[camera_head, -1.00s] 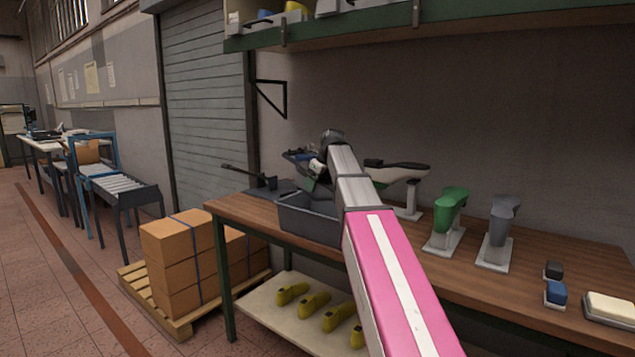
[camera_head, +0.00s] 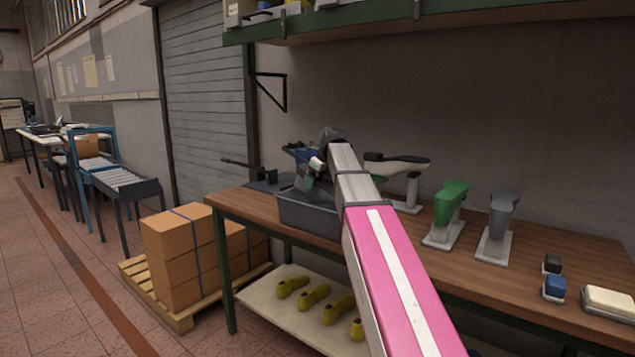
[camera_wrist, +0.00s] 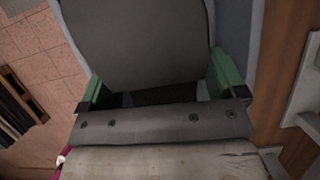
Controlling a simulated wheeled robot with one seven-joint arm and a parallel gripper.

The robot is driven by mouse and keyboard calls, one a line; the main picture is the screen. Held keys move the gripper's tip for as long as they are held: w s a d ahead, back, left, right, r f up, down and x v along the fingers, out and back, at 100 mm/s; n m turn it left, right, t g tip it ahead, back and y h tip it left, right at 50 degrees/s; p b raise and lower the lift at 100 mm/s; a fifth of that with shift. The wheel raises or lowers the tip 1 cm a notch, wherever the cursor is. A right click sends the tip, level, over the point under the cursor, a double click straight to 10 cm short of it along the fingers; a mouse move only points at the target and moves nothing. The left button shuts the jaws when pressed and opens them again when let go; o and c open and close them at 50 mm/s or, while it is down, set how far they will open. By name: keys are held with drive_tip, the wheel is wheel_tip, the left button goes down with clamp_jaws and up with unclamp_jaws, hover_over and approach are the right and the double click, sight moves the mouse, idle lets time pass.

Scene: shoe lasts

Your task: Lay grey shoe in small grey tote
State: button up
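The grey shoe (camera_wrist: 138,45) fills the middle of the wrist view. The tote stands at the left end of the wooden bench. Its rim shows on both sides of the shoe in the wrist view (camera_wrist: 252,45). Whether the shoe touches the tote floor is hidden.
On the bench (camera_head: 560,240) to the right stand a white-based last stand, a green last (camera_head: 450,205), a grey last (camera_head: 500,212), small blocks and a pale pad. A shelf (camera_head: 360,22) hangs above. Boxes (camera_head: 178,255) stand on a pallet at left.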

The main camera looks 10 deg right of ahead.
drive_tip(key=shift+o, duration=0.4)
drive_tip(key=v, duration=1)
drive_tip(key=shift+r, duration=0.4)
drive_tip(key=shift+s+d, duration=0.1)
